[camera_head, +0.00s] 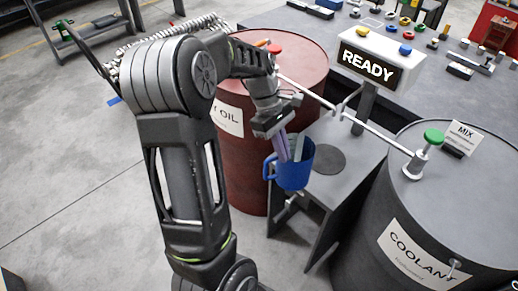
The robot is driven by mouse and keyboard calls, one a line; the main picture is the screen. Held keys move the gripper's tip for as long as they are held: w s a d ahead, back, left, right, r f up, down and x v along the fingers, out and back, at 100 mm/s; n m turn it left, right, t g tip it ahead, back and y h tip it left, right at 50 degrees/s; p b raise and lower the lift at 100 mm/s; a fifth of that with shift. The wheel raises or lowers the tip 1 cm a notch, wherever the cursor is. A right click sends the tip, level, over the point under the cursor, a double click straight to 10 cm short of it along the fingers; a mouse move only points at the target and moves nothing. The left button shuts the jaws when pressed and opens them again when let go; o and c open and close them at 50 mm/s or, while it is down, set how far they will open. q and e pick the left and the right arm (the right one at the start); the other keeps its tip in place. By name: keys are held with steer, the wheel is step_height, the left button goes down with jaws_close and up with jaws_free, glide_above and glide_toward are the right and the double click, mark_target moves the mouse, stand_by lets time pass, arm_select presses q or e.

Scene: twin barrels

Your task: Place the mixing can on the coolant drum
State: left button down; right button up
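The mixing can (296,174) is a blue, open-topped can with a handle on its left side. It looks about upright at the left edge of the small grey stand, left of a dark round pad (324,160). My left gripper (290,150) reaches down to the can's rim, with both fingers at its mouth. The fingers overlap the can, and I cannot tell whether they clamp its wall. The coolant drum (478,195) is a dark grey barrel at the right, with a labelled side and a flat top. My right gripper is not in view.
A red oil drum (300,60) stands behind my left arm. A green-capped fitting (433,137) and a MIX card (464,136) occupy the coolant drum's far top; its nearer top is clear. A READY sign box (370,66) and rods rise above the small stand (350,185).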

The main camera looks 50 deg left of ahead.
arm_select(q)
steer(key=w+d+f+m+g+b, duration=0.1)
steer(key=w+d+f+m+b, duration=0.1)
steer(key=d, duration=0.7)
steer(key=w+d+f+m+g+y+b, duration=0.1)
steer(key=w+d+f+m+g+b, duration=0.1)
steer(key=w+d+f+m, duration=0.3)
steer(key=d+f+m+b, duration=0.1)
steer(key=d+f+m, duration=0.1)
steer(key=d, duration=0.2)
steer(key=shift+w+d+b, duration=0.3)
steer(key=shift+d+b, duration=0.05)
steer(key=shift+a, duration=0.1)
